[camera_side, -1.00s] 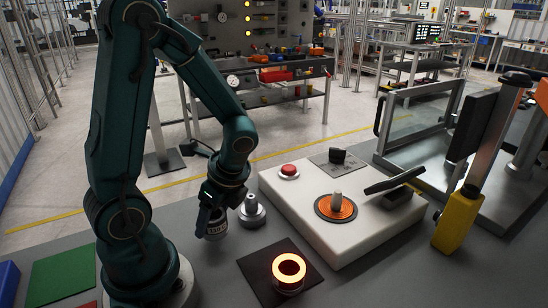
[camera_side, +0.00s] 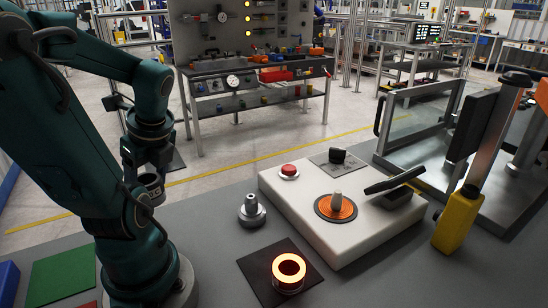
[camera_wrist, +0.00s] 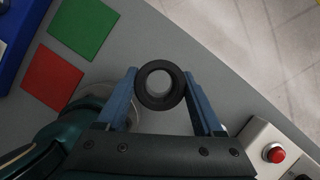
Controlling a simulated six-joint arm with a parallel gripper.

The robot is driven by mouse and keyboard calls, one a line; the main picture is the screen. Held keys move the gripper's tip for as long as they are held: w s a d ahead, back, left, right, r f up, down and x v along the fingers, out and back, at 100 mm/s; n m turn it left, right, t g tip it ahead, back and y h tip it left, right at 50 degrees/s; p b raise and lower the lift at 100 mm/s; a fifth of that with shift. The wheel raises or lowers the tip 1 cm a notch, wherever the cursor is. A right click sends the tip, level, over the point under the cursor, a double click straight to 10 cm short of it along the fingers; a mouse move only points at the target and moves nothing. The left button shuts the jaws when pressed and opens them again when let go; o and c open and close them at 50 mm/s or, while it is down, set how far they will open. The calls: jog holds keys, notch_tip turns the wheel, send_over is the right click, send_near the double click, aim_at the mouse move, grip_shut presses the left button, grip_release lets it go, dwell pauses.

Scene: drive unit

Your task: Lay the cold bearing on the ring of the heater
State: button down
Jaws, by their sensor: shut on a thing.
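My gripper (camera_side: 150,178) is at the left, raised above the bench. In the wrist view its blue fingers (camera_wrist: 160,84) are shut on a dark ring, the cold bearing (camera_wrist: 143,94), held at its outer sides. The bearing also shows in the side view (camera_side: 151,192), partly hidden by the gripper. The bearing is well apart from that ring.
A grey stepped part (camera_side: 251,212) stands left of the heater. Green and red pads lie left.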

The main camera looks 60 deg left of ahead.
aim_at(338, 192)
jog(key=shift+s+r, duration=0.1)
jog(key=shift+s, duration=0.05)
jog(key=shift+w+a+r+m, duration=0.2)
jog(key=shift+m, duration=0.4)
jog(key=w+a+r+m+t, duration=0.1)
jog(key=w+r+m+t, duration=0.2)
jog(key=w+m, duration=0.6)
jog(key=w+r+m+t, duration=0.2)
jog(key=w+r+m, duration=0.2)
jog(key=w, duration=0.8)
jog(key=w+d+f+m, duration=0.1)
jog(key=w+d+f, duration=0.1)
jog(key=w+d, duration=0.2)
jog(key=w+d+f+m+h, duration=0.1)
jog(key=w+d+f, duration=0.2)
jog(key=d, duration=0.3)
jog(key=w+d+f+m+t, duration=0.1)
jog(key=w+d+f+m, duration=0.1)
jog(key=w+d, duration=0.3)
jog(key=shift+w+d+f+h, duration=0.2)
jog(key=shift+f+h, duration=0.1)
jog(key=shift+f, duration=0.35)
jog(key=shift+w+d+f, duration=0.1)
jog(key=shift+d+f, duration=0.25)
jog(key=shift+f, duration=1.85)
jog(key=shift+f, duration=0.1)
